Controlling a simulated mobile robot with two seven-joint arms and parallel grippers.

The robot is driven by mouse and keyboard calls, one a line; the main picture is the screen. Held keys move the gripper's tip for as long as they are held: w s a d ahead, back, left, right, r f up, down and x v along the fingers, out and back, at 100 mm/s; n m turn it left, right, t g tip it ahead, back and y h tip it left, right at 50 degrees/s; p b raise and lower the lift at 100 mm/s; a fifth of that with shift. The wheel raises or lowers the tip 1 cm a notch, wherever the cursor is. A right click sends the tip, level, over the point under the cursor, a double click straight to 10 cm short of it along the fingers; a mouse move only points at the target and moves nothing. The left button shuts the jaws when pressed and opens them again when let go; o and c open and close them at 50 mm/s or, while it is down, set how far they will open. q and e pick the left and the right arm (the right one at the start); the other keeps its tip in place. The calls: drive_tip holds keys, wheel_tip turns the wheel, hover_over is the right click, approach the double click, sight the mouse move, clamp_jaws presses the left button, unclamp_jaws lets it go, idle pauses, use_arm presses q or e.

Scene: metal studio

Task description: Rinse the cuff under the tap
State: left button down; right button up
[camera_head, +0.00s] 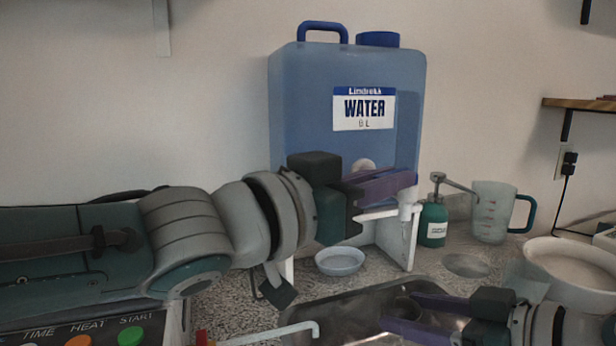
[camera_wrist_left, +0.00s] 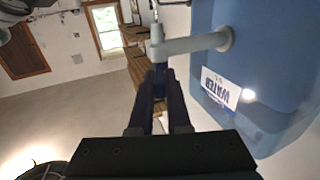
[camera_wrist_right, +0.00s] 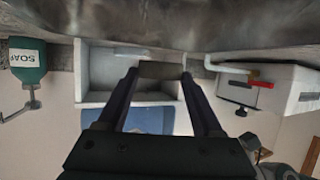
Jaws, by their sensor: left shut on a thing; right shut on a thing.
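The blue water container (camera_head: 300,110) stands on a white stand at the back, with its pale tap (camera_head: 408,205) sticking out in front. My left gripper (camera_head: 408,180) is at the tap; the left wrist view shows its fingers closed on a small blue part, seemingly the tap's handle (camera_wrist_left: 159,80), beside the grey spout (camera_wrist_left: 190,44). My right gripper (camera_head: 402,312) is low over the metal sink (camera_head: 325,308). Its fingers are shut on the dark brownish cuff (camera_wrist_right: 160,70), which shows partly in the head view (camera_head: 404,305). I cannot make out running water.
A small bowl (camera_head: 340,262) sits under the stand. A green soap bottle (camera_head: 433,224), a measuring jug (camera_head: 490,212) and a wide pale bowl (camera_head: 570,262) stand right of the sink. A machine panel (camera_head: 95,334) and a thin white spout (camera_head: 285,330) are at front left.

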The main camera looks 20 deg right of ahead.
use_arm(q)
drive_tip(key=shift+w+a+f+m+g+h, duration=0.1)
drive_tip(key=shift+w+m+g+h, duration=0.2)
drive_tip(key=shift+m+g, duration=0.45)
drive_tip(key=shift+g, duration=0.25)
drive_tip(key=c, duration=0.9)
unclamp_jaws()
drive_tip(key=shift+a, duration=0.1)
drive_tip(key=v, duration=1.2)
drive_tip(key=shift+o, duration=0.3)
